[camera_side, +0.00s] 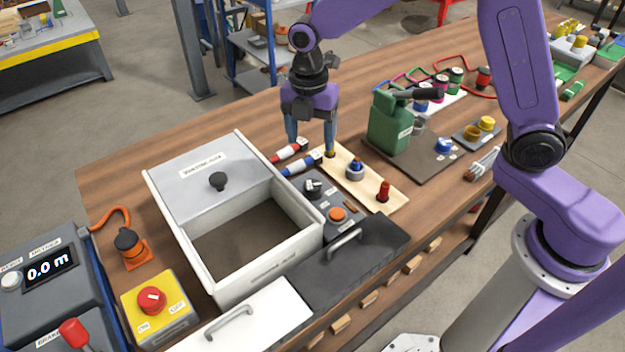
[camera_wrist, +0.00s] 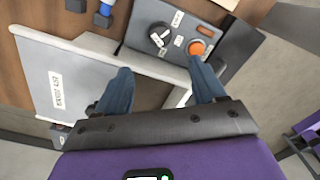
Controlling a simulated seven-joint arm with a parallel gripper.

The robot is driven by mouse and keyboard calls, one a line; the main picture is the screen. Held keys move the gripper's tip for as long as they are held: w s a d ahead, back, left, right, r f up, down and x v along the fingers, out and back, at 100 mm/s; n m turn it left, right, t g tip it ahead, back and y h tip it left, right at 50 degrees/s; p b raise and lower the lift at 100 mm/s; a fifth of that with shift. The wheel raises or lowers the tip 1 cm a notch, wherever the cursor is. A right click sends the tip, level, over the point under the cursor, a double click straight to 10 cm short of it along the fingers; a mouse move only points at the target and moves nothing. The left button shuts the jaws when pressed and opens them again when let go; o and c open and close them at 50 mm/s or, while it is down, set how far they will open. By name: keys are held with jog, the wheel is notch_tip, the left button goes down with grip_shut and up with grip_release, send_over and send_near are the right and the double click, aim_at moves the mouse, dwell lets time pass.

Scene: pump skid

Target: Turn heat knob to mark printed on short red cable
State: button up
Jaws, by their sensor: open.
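A black knob with a white pointer (camera_side: 313,187) sits on a grey control panel (camera_side: 325,203), beside an orange button (camera_side: 337,214). The knob also shows in the wrist view (camera_wrist: 160,35), with small labels too small to read. A short red cable with a white printed band (camera_side: 290,151) lies on the table behind the panel; its print is unreadable. My gripper (camera_side: 311,145) is open and empty, pointing down near the cables. In the wrist view its fingers (camera_wrist: 160,68) are spread, with the knob beyond the gap. The gripper does not touch the knob.
A blue cable with a white band (camera_side: 301,165) lies beside the red one. A grey-white bin with a sliding lid (camera_side: 235,215) stands left of the panel. A wooden board with pegs (camera_side: 365,178) and a green canister (camera_side: 389,125) stand right. A black handled cover (camera_side: 345,262) lies in front.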

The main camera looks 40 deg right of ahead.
aim_at(313, 184)
notch_tip(313, 184, down, 13)
jog(key=shift+s+d+f, duration=0.1)
jog(key=shift+s+f, duration=0.05)
dwell(0.4)
jog(key=c, duration=1.1)
jog(key=shift+o, duration=0.2)
